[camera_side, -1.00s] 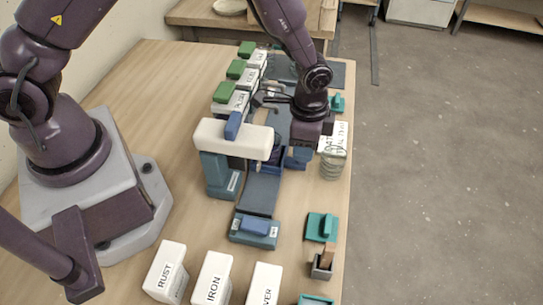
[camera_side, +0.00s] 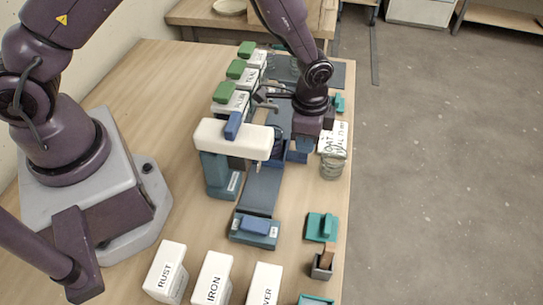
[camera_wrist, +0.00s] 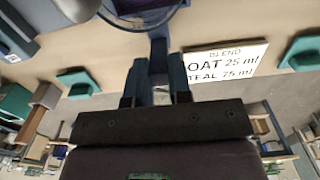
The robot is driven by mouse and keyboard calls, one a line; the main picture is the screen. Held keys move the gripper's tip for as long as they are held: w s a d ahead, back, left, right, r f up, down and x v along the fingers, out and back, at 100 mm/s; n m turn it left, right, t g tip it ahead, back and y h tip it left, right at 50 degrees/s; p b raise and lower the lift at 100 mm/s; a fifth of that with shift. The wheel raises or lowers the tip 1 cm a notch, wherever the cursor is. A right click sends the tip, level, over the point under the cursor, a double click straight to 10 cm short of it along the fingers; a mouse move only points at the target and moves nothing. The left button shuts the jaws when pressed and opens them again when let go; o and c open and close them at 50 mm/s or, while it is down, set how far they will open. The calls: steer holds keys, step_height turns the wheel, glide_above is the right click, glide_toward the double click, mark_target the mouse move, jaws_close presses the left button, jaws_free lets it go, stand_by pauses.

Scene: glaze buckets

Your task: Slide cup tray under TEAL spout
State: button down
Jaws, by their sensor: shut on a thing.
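My gripper (camera_side: 303,141) is shut on the blue handle (camera_wrist: 158,70) of the cup tray. The blue tray (camera_side: 297,156) sits on the dark track, just right of the white-topped dispenser, partly hidden by my wrist. The cup's round rim (camera_wrist: 140,22) shows at the top of the wrist view, cut off by the frame. White buckets with green lids (camera_side: 236,69) stand in a row behind the dispenser, left of the track. Their labels are too small to read surely, so I cannot tell which spout is TEAL.
The white-topped dispenser (camera_side: 236,138) stands close left of the tray. A blue block (camera_side: 254,228) sits at the track's near end. Teal-handled pieces line the right edge.

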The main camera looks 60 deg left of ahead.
steer(key=shift+w+a, duration=2)
steer(key=shift+w, duration=0.05)
steer(key=c, duration=1.1)
jaws_free()
steer(key=shift+r, duration=0.1)
step_height(320, 180, up, 7)
steer(key=shift+f, duration=0.1)
